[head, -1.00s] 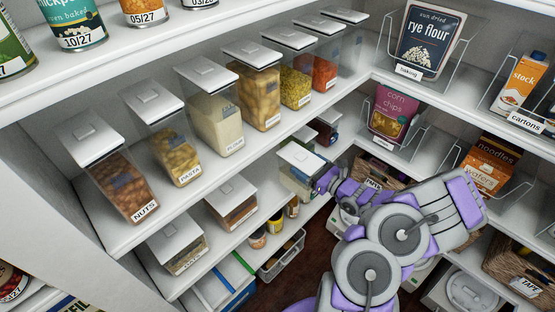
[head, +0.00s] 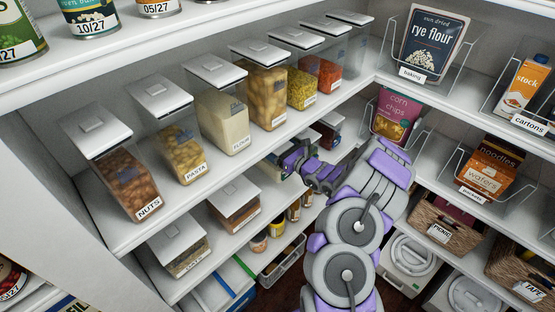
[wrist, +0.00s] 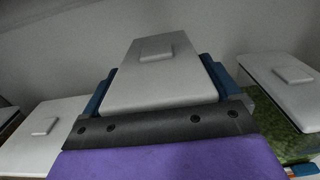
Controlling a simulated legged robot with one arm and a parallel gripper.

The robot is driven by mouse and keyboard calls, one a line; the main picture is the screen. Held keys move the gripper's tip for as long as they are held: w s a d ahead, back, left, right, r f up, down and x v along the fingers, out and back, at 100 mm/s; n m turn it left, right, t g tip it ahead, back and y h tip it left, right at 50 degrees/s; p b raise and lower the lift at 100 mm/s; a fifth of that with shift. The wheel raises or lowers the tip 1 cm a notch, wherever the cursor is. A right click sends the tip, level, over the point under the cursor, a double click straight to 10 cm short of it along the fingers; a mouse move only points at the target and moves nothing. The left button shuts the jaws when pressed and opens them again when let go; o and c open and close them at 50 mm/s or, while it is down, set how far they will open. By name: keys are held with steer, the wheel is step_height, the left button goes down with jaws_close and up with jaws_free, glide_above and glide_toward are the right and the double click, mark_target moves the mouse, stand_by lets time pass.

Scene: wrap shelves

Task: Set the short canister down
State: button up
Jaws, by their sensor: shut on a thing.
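The short canister (wrist: 150,78) with a flat white lid is in my gripper, seen in the wrist view between two blue finger pads. The lid looks level and its body is hidden below. In the head view my gripper (head: 291,160) reaches into the lower left shelf, under the row of tall canisters, and covers most of what is there. In the wrist view one white-lidded canister (wrist: 45,132) stands to the left and another with green contents (wrist: 285,85) to the right. I cannot tell whether the held canister's base touches the shelf.
Short canisters (head: 235,203) stand along the same lower shelf. Tall canisters of nuts (head: 125,180), pasta (head: 180,150) and flour (head: 222,115) line the shelf above, close over my arm. A grey wall is behind. Jars (head: 275,224) and bins sit lower down.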

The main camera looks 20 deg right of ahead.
steer(key=shift+a+f, duration=0.2)
steer(key=shift+f, duration=0.5)
steer(key=f, duration=0.2)
steer(key=d+f+b, duration=0.1)
steer(key=f, duration=0.1)
steer(key=shift+d+f, duration=0.1)
steer(key=shift+d, duration=0.05)
steer(key=shift+w+a+f, duration=0.1)
steer(key=shift+w+a, duration=0.05)
steer(key=shift+a, duration=0.4)
steer(key=o, duration=1.8)
steer(key=shift+d, duration=0.1)
steer(key=shift+c, duration=0.2)
steer(key=shift+d, duration=0.4)
steer(key=p+v, duration=0.1)
steer(key=v, duration=1.1)
steer(key=shift+a+p, duration=0.15)
steer(key=shift+p, duration=0.25)
